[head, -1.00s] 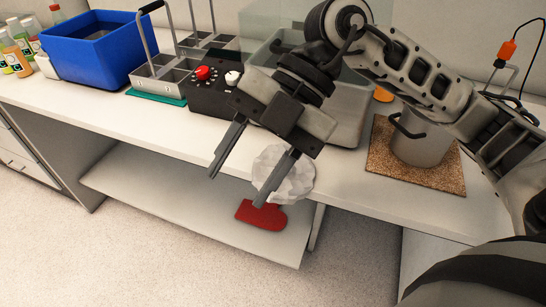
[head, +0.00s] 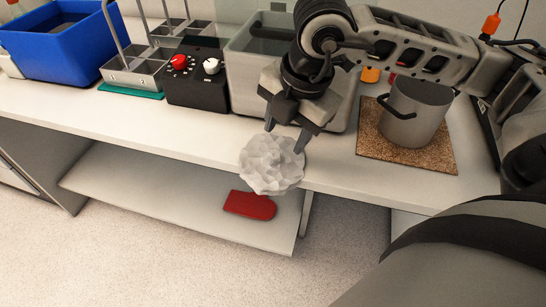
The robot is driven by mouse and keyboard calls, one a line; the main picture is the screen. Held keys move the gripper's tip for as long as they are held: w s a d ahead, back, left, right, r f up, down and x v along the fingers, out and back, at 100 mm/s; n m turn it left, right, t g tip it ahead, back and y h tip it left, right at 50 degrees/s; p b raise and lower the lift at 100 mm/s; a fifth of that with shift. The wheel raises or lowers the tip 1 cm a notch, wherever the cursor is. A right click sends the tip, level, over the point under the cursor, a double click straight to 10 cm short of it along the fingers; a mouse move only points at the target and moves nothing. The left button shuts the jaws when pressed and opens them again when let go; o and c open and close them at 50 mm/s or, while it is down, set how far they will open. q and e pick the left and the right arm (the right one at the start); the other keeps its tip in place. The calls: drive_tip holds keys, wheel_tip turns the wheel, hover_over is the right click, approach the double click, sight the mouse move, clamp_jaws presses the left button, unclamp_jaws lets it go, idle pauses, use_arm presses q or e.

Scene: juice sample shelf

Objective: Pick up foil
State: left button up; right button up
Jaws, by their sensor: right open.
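A crumpled silvery-white ball of foil (head: 271,165) sits at the front edge of the white worktop in the head view. My right gripper (head: 284,141) is open and points down at the foil from behind and above. Its fingers are spread, with the tips by the foil's far upper side. I cannot tell whether they touch it. My left gripper is not in view.
Behind the gripper stands a grey basin (head: 245,75). A black control box (head: 198,88) with knobs, a metal caddy (head: 135,70) and a blue bin (head: 65,48) stand left. A metal pot (head: 417,112) is on a cork mat (head: 375,140) right. A red mitt (head: 249,205) lies on the lower shelf.

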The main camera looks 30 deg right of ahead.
sight(276, 152)
drive_tip(key=shift+a+p+x, duration=0.2)
drive_tip(key=shift+p+x, duration=0.4)
drive_tip(key=shift+x, duration=2.15)
drive_tip(key=shift+w+r, duration=0.1)
drive_tip(key=shift+w, duration=0.1)
clamp_jaws()
